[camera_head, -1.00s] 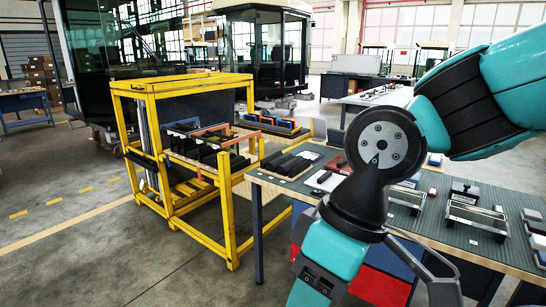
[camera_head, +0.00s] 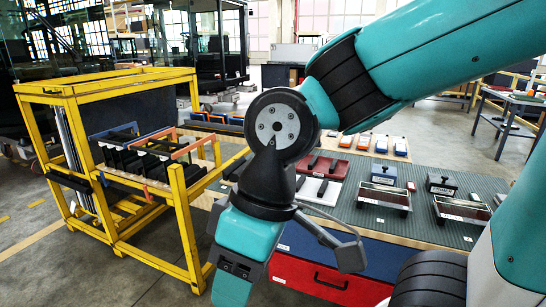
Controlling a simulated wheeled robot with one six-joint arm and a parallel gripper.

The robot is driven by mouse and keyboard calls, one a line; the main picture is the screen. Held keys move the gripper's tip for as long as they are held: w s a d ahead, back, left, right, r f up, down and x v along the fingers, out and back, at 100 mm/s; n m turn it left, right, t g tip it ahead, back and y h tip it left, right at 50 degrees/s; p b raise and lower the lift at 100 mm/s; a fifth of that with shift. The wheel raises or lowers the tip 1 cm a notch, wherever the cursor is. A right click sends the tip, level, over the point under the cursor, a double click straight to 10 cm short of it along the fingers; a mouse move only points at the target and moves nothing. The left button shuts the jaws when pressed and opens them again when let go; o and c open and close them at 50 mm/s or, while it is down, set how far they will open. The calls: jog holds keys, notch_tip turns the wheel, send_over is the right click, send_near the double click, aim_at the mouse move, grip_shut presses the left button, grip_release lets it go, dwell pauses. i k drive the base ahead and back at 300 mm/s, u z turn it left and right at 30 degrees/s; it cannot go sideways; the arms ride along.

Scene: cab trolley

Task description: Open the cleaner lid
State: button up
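I cannot pick out a cleaner or its lid with certainty. On the grey-green mat of the workbench (camera_head: 345,212) stand two shallow metal trays, the left tray (camera_head: 383,197) and the right tray (camera_head: 461,211). Small dark blocks with knobs stand behind them, the left block (camera_head: 383,175) and the right block (camera_head: 441,187). My teal arm with its black joint crosses the middle, in front of the bench. The arm hides part of the bench.
A yellow frame trolley (camera_head: 183,215) holding dark parts with orange bars (camera_head: 186,148) stands at the left. A red drawer cabinet (camera_head: 325,282) with a blue upper part is under the bench. Another table (camera_head: 510,105) stands at the far right. Open floor (camera_head: 450,115) lies behind the bench.

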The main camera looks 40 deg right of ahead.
aim_at(378, 169)
jog(key=z, duration=0.45)
jog(key=i, duration=0.95)
jog(key=z, duration=1)
jog(key=k, duration=0.55)
jog(key=z, duration=1)
jog(key=i, duration=0.95)
jog(key=u, duration=0.4)
